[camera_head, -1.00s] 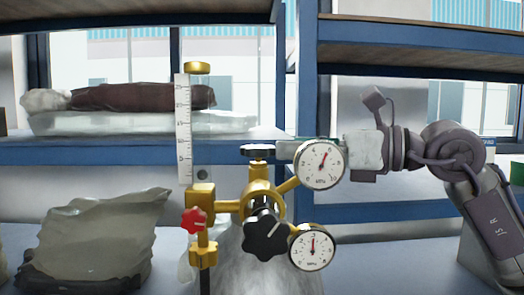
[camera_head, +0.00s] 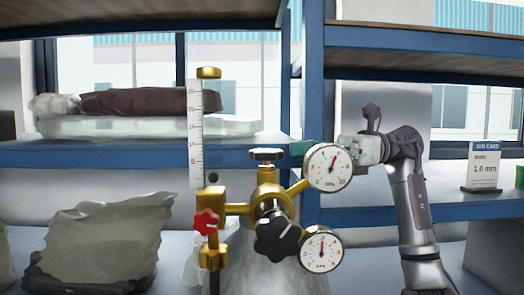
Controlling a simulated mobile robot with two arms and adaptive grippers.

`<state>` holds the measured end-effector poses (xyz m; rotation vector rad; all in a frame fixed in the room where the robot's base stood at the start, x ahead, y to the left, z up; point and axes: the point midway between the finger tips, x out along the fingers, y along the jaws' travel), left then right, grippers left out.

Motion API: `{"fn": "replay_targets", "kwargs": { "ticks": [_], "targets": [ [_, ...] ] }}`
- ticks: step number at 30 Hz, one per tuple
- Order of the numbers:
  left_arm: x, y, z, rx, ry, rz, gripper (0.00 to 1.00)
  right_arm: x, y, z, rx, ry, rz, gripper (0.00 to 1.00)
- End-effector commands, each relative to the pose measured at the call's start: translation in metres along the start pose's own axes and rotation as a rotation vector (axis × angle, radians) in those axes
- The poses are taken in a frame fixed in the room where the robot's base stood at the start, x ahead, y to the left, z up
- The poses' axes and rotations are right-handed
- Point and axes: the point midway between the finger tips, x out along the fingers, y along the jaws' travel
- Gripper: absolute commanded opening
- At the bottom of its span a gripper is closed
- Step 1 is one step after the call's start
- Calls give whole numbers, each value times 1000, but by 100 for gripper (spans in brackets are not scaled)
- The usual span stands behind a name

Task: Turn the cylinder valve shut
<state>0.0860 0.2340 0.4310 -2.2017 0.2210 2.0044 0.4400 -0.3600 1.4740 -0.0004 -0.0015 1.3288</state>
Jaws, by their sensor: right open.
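The gas cylinder (camera_head: 262,270) stands upright in front, its lower part cut off by the picture edge. Its brass valve and regulator assembly (camera_head: 238,209) carries a black handwheel (camera_head: 267,155) on top, a larger black knob (camera_head: 277,234) in front and a small red knob (camera_head: 206,221) at left. Two round gauges, the upper (camera_head: 329,167) and the lower (camera_head: 321,248), sit on the right. My right gripper (camera_head: 302,147) reaches in from the right behind the upper gauge. Its green-grey tip shows just right of the top handwheel; contact is unclear. The gauge hides much of the fingers. My left gripper is not in view.
A clear scaled flow tube (camera_head: 196,135) rises at the left of the regulator. A crumpled pale bag (camera_head: 100,245) lies on the lower left. Blue-edged shelves (camera_head: 400,214) stand behind, with a job card (camera_head: 483,167) at right. Wrapped goods (camera_head: 150,101) lie on the left shelf.

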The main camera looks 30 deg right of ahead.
Motion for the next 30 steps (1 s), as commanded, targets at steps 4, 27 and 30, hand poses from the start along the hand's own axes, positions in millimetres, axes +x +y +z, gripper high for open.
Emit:
{"fn": "replay_targets", "kwargs": {
  "ticks": [4, 27, 30],
  "targets": [
    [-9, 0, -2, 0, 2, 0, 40, 34, 0, 2, 0, 1, 4, 82],
    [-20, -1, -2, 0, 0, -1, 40, 83, 0, 0, 1, 0, -2, 71],
    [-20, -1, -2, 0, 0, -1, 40, 83, -1, 0, 1, 0, -2, 54]
  ]
}}
